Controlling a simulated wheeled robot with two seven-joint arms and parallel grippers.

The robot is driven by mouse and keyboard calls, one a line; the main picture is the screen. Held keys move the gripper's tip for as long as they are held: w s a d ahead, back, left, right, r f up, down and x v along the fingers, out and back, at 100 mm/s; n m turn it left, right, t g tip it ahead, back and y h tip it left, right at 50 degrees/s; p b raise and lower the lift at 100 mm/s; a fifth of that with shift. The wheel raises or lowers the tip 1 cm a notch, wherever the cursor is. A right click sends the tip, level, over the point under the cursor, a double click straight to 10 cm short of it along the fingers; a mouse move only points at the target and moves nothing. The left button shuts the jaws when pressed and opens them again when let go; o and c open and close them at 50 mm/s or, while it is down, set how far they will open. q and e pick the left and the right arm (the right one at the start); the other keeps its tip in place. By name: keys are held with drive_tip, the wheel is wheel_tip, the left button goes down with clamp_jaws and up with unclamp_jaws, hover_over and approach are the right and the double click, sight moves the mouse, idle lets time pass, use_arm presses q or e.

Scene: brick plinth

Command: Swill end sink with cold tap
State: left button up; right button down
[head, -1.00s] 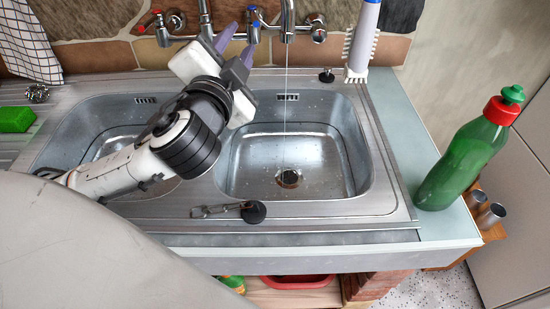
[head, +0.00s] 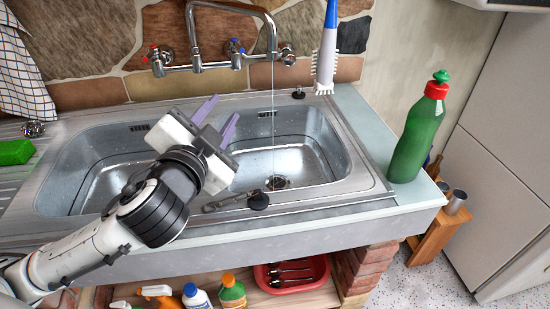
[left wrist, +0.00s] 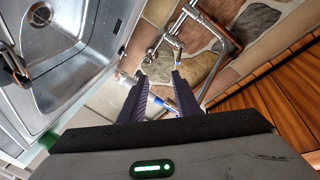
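The steel sink has two basins, and the end basin (head: 318,150) is at the right in the head view. A thin water stream (head: 273,105) falls from the spout (head: 272,35) of the wall-mounted tap into it, near the drain. A blue-marked tap handle (head: 235,47) is left of the spout's end; a red-marked handle (head: 153,56) is further left. The tap also shows in the left wrist view (left wrist: 163,40). My left gripper (head: 219,112) is open and empty above the sink's middle, apart from the tap. My right gripper is not in view.
A blue and white brush (head: 327,45) stands right of the taps. A green bottle (head: 418,135) stands on the right counter. A green sponge (head: 15,152) is at the left. Bottles and a red tray (head: 265,284) are below.

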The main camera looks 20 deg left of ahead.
use_arm(q)
drive_tip(key=d+f+h, duration=0.2)
drive_tip(key=d+h, duration=0.1)
drive_tip(key=d, duration=0.2)
drive_tip(key=d+f+n+g+h, duration=0.1)
drive_tip(key=d+f+h, duration=0.2)
drive_tip(key=d, duration=0.3)
drive_tip(key=shift+s+f+h, duration=0.25)
drive_tip(key=shift+s+h, duration=0.05)
drive_tip(key=shift+d, duration=0.1)
